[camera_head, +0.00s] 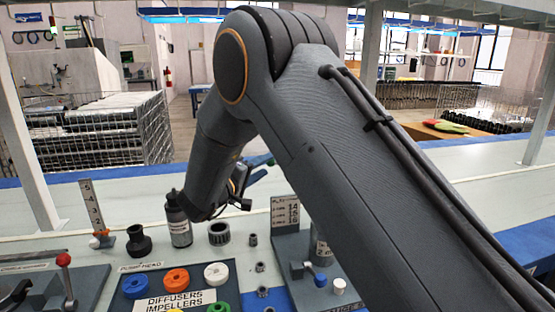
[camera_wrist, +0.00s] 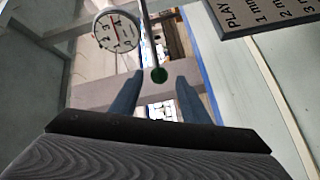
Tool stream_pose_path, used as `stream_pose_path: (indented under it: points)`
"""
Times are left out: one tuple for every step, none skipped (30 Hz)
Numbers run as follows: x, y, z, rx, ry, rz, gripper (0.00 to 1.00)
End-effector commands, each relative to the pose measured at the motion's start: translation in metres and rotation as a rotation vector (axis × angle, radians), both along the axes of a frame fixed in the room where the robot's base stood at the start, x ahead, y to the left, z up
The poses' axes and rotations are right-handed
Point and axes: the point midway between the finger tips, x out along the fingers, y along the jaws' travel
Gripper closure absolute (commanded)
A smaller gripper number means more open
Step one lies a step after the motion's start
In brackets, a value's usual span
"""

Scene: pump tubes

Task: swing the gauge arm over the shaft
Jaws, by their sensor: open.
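No contact shows. In the head view my gripper (camera_head: 260,172) is partly hidden behind my arm, above the far side of the bench. The gauge cannot be made out there. I cannot identify the shaft in either view.
A dark bottle (camera_head: 178,220) and a grey ring (camera_head: 219,233) stand below my wrist. A tray (camera_head: 228,268) of coloured impellers is in front. A red-knobbed lever (camera_head: 64,260) is at left, a blue-knobbed fixture (camera_head: 300,272) at right. A "PLAY" sign (camera_wrist: 265,12) is top right in the wrist view.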

Motion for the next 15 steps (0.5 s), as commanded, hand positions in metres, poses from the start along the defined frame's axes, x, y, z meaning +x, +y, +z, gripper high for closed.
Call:
stream_pose_path:
  points:
    - [0.003,-0.003,0.0,-0.002,-0.001,-0.005,0.58]
    - [0.006,-0.006,0.0,-0.002,-0.001,-0.007,0.58]
    - [0.01,-0.009,0.0,-0.001,0.0,-0.009,0.58]
    - [0.013,-0.013,0.0,-0.002,-0.001,-0.01,0.58]
    - [0.017,-0.016,0.0,-0.001,-0.001,-0.012,0.58]
    - [0.023,-0.02,0.0,-0.001,-0.001,-0.012,0.58]
    - [0.027,-0.023,0.0,-0.001,-0.001,-0.012,0.58]
    - [0.032,-0.025,-0.001,0.0,0.0,-0.012,0.58]
    - [0.037,-0.029,-0.001,-0.001,-0.001,-0.012,0.58]
    - [0.041,-0.032,-0.001,-0.001,-0.001,-0.013,0.58]
    - [0.044,-0.034,-0.001,-0.001,-0.001,-0.012,0.58]
    - [0.049,-0.036,0.0,0.0,-0.001,-0.011,0.58]
    - [0.052,-0.037,0.0,-0.002,-0.001,-0.01,0.58]
    - [0.055,-0.039,0.0,-0.001,0.0,-0.009,0.58]
    - [0.058,-0.041,0.0,-0.002,-0.001,-0.009,0.58]
